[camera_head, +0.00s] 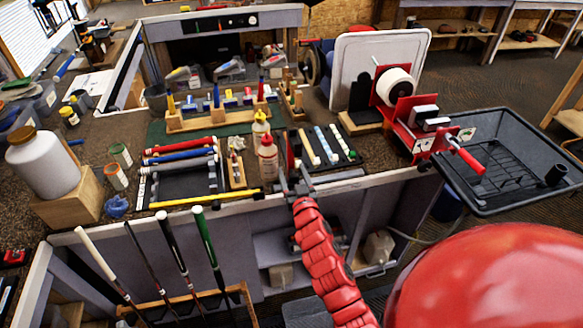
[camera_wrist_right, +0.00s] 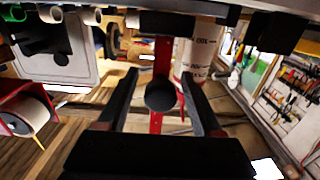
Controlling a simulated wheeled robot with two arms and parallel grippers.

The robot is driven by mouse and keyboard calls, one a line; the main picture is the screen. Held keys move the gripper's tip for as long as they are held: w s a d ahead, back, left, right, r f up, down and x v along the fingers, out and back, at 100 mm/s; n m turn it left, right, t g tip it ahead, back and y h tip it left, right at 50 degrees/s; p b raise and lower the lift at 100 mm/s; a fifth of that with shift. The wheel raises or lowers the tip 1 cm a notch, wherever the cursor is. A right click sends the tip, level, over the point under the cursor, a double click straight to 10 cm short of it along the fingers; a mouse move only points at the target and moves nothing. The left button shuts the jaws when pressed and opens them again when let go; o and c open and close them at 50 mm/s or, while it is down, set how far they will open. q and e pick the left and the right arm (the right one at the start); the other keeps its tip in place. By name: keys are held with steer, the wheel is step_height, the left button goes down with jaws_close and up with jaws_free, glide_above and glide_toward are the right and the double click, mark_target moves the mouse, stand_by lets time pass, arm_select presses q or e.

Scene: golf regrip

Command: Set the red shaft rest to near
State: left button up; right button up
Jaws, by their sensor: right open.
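My right gripper (camera_head: 294,178) is at the front edge of the bench, beside a black mat. Its jaws are open. In the right wrist view the two dark fingers (camera_wrist_right: 161,76) stand apart, one on each side of a narrow red upright piece (camera_wrist_right: 161,54), which looks like the red shaft rest. A round dark knob (camera_wrist_right: 160,96) shows in front of it, between the fingers. I cannot tell whether the fingers touch either. In the head view a thin red upright piece (camera_head: 291,150) shows just beyond the gripper, its lower part hidden. My left gripper is not in view.
A bottle with a red cap (camera_head: 268,160) stands close left of the gripper. The black mat (camera_head: 340,164) holds several light grips to the right. A red vise (camera_head: 407,116) and black tray (camera_head: 510,175) lie farther right. Several clubs (camera_head: 170,235) lean at the front left.

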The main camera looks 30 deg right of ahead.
steer(key=shift+w+d, duration=0.1)
steer(key=shift+w, duration=0.35)
jaws_close()
stand_by(1.2)
